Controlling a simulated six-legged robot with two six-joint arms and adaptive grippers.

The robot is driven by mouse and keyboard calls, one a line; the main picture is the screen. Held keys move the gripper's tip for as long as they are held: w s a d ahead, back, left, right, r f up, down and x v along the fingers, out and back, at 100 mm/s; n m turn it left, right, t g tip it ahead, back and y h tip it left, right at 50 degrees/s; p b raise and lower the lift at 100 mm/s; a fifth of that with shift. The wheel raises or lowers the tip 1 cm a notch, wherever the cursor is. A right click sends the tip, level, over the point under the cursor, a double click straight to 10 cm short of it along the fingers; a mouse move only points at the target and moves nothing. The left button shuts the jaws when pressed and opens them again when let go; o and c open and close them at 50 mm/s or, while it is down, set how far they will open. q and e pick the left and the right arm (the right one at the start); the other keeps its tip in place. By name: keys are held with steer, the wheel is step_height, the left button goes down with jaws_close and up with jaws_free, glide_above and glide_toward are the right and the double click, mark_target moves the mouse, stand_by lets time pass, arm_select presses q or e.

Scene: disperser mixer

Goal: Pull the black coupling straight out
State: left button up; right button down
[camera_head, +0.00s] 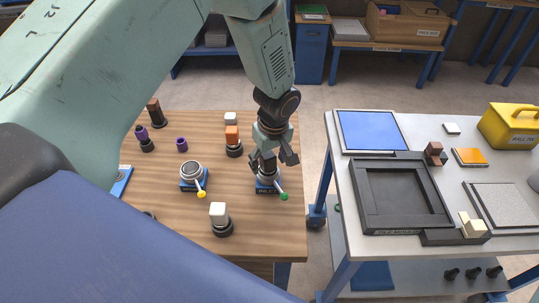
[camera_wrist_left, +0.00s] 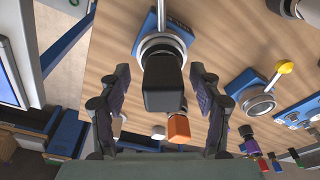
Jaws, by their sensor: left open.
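The black coupling (camera_wrist_left: 163,85) stands on a silver round fitting in the left wrist view, on a blue labelled base (camera_wrist_left: 180,27). My left gripper (camera_head: 272,166) points down over this fitting (camera_head: 267,176) in the head view, where a green-tipped lever (camera_head: 284,197) sticks out beside it. The gripper's two fingers are open, one on either side of the coupling, with visible gaps in the wrist view. In the head view the gripper mostly hides the coupling. My right gripper is in neither view.
A second fitting (camera_head: 191,172) with a yellow-tipped lever stands to the left on the wooden table (camera_head: 285,135). An orange block (camera_head: 232,134) and a white block (camera_head: 218,211) stand nearby. A grey table with a black frame (camera_head: 362,200) is to the right, across a gap.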

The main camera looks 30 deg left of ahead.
arm_select(q)
steer(key=shift+s+a+r, duration=0.1)
steer(key=shift+s+a, duration=0.05)
steer(key=shift+s, duration=0.1)
steer(key=shift+c, duration=0.7)
steer(key=shift+w, duration=0.25)
steer(key=c, duration=0.4)
steer(key=shift+s, duration=0.2)
steer(key=c, duration=0.6)
steer(key=shift+c, duration=0.9)
steer(key=o, duration=0.7)
steer(key=shift+w, duration=0.2)
steer(key=c, duration=0.3)
jaws_close()
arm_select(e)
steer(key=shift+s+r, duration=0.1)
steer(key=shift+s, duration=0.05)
